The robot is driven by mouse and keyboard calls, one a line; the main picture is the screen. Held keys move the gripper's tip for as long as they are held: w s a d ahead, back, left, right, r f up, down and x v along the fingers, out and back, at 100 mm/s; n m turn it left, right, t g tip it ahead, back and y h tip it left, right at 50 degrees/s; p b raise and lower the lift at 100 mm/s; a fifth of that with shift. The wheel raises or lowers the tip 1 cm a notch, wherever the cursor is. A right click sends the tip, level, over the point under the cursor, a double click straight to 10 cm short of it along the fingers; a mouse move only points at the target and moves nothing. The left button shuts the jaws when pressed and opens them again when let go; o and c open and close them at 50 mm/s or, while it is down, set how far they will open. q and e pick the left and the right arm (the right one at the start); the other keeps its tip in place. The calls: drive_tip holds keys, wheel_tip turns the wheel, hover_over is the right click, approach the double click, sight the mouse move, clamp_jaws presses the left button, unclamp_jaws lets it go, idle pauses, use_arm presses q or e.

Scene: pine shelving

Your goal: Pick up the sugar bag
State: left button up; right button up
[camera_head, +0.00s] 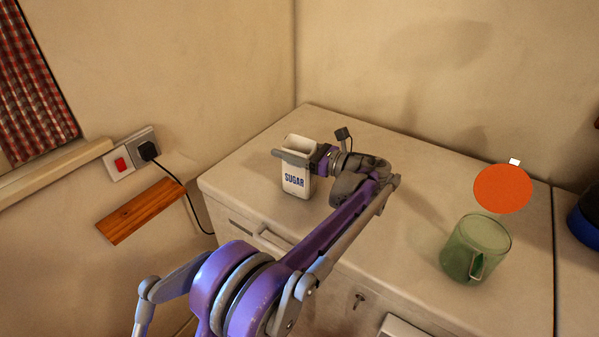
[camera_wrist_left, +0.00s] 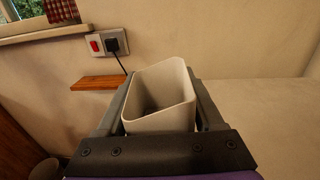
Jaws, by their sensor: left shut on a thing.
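The sugar bag (camera_head: 294,181) is an upright, off-white, open-topped container with "SUGAR" in dark letters on its front. It stands at the far left corner of the pale cabinet top (camera_head: 375,205) in the head view. My left gripper (camera_head: 293,158) is shut on it near its upper part. In the left wrist view the sugar bag (camera_wrist_left: 160,97) sits between the two dark fingers of my left gripper (camera_wrist_left: 163,100), with its open top facing the camera. I cannot tell whether its base touches the cabinet top. My right gripper is not in view.
A green glass mug (camera_head: 475,248) and an orange disc (camera_head: 502,188) with a white tab are to the right. A wooden shelf (camera_head: 140,210) and a socket with a black plug (camera_head: 148,150) are on the left wall. The cabinet's middle is clear behind my arm.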

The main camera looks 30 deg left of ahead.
use_arm(q)
clamp_jaws()
drive_tip(key=shift+r, duration=0.15)
